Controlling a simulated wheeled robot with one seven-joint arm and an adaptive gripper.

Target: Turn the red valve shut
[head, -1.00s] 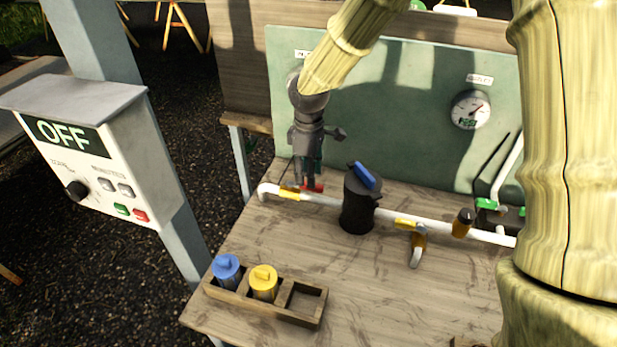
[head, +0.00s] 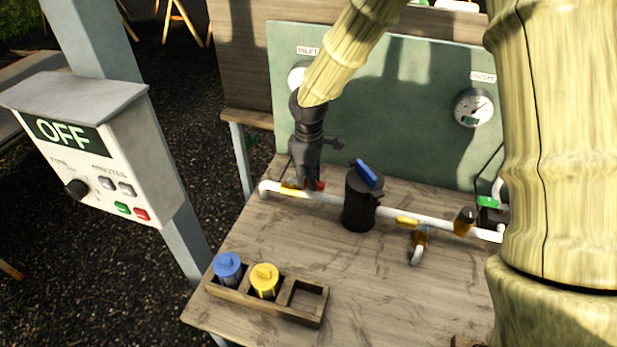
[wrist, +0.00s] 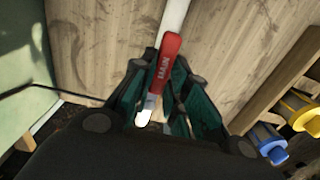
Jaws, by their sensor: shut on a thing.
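The red valve handle (wrist: 165,62) lies between the fingers of my gripper (wrist: 160,88) in the wrist view. My gripper is shut on it, with green-padded fingers on both sides. The handle carries white lettering and appears roughly in line with the white pipe (wrist: 176,16) there. In the head view my gripper (head: 307,182) is low over the pipe's left end, and only a small red part of the handle (head: 320,185) shows beside it. The valve body is mostly hidden by the gripper.
A black canister with a blue lever (head: 360,205) stands right of my gripper on the pipe. A wooden rack (head: 262,308) with a blue and a yellow cartridge sits at the front left. The green panel (head: 400,110) with gauges stands behind. A control box reads OFF (head: 70,135).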

